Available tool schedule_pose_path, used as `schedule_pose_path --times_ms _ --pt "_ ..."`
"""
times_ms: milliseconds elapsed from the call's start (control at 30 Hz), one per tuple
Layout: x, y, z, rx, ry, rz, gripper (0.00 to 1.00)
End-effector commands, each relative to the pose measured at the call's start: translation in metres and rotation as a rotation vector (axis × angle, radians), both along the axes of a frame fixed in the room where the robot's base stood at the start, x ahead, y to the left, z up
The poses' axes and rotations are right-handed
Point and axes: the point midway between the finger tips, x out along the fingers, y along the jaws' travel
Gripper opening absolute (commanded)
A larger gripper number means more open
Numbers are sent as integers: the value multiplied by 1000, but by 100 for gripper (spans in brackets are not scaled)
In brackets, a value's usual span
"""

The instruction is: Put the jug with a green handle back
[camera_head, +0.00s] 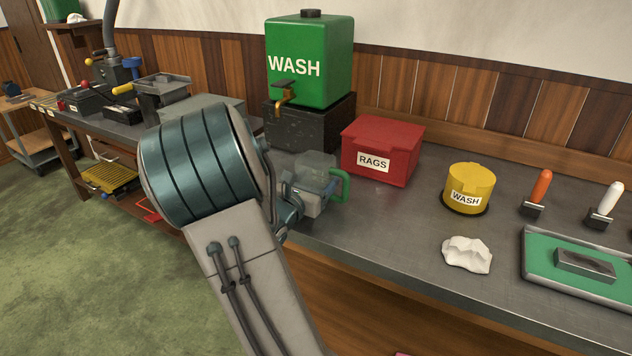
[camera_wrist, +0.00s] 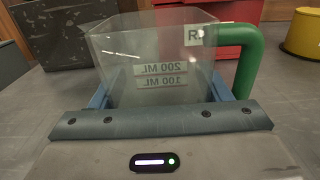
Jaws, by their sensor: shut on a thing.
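The clear jug with a green handle (camera_head: 318,172) is at the bench's front edge, below the green wash tank and left of the red rags box. My gripper (camera_head: 293,192) is shut on it. In the wrist view the jug (camera_wrist: 150,60) stands upright between the blue fingers of my gripper (camera_wrist: 168,95), with its green handle on the right. Its 200 ML and 100 ML labels read mirrored through the clear wall, and it looks empty. Its base is hidden behind my gripper, so I cannot tell whether it touches the bench.
A green wash tank (camera_head: 325,62) with a brass tap sits on a dark block (camera_head: 325,120) at the back. A red rags box (camera_head: 382,150), a yellow wash pot (camera_head: 470,188), a white cloth (camera_head: 466,253) and a green-lined tray (camera_head: 540,262) stand to the right. Bare bench (camera_head: 390,225) lies between.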

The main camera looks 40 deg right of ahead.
Motion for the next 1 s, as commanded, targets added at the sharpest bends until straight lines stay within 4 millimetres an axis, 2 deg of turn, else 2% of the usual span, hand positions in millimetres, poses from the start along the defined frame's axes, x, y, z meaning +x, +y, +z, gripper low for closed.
schedule_pose_path --times_ms 200,233,300,700,1000 --pt "0 0 -5 0 0 0 39" --pt "0 0 -4 0 0 0 76" --pt "0 0 -4 0 1 0 92" --pt "0 1 3 1 0 1 92" --pt "-23 59 1 2 2 7 92"
